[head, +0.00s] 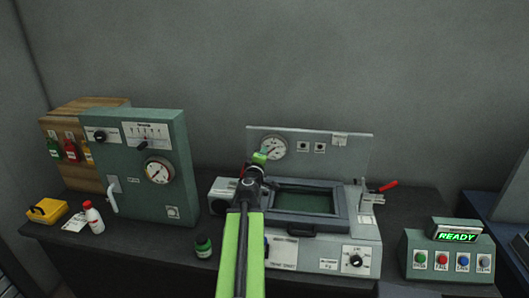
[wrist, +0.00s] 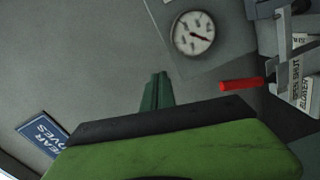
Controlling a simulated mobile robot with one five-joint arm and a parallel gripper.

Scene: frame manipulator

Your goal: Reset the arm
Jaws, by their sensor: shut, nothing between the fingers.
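My green arm (head: 242,250) reaches up from the bottom of the head view, in front of the frame machine. How far the fingertips are from the panel is hard to tell.
The grey machine (head: 225,190) has a framed window (head: 305,203) and a red-handled lever (head: 387,186). A green-grey gauge cabinet (head: 150,195) stands left, a READY button box (head: 447,247) right.

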